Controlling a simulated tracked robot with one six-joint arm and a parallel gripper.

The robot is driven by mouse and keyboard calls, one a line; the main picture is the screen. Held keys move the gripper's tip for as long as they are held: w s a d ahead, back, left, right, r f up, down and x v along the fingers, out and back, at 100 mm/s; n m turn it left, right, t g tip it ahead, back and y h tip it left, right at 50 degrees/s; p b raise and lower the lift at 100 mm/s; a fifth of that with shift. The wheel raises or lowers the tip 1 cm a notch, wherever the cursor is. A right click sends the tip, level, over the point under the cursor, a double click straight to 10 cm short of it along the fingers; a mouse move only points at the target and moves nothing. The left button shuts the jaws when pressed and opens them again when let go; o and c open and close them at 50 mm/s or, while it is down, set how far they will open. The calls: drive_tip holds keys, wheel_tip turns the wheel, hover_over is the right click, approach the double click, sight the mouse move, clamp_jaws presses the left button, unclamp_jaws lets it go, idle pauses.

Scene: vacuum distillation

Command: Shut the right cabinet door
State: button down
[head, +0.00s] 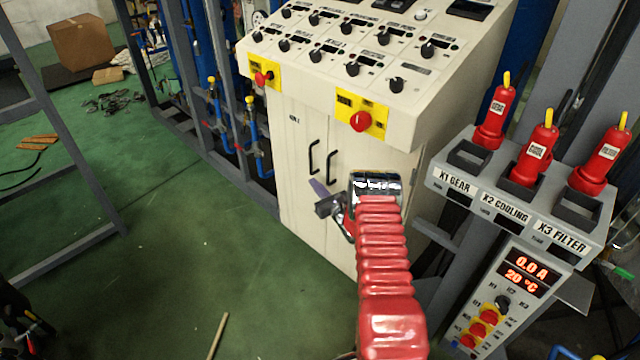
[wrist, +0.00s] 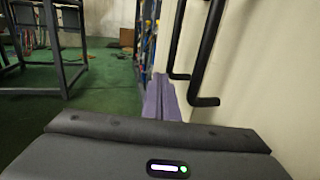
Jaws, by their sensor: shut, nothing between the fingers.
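The cream control cabinet (head: 385,135) stands ahead in the head view. Its right door (head: 358,160) and left door (head: 296,185) meet at a narrow vertical seam and look about flush; a small gap cannot be ruled out. Black handles show on the left door (head: 311,157) and right door (head: 331,167). My gripper (head: 317,187) is in front of the doors, just below the handles, with its purple fingers shut together and empty. In the wrist view the fingers (wrist: 160,100) lie beside the pale door face, left of the handles. My red arm hides the lower right door.
Red-handled plugs (head: 535,155) and a readout panel (head: 520,275) stand close on the right. Blue pipes with yellow valves (head: 250,125) run left of the cabinet. A grey frame (head: 75,150) stands far left. The green floor (head: 190,235) between is mostly clear, with a thin stick (head: 218,335).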

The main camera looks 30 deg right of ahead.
drive_tip(key=s+a, duration=0.4)
drive_tip(key=a, duration=0.8)
drive_tip(key=shift+a, duration=0.3)
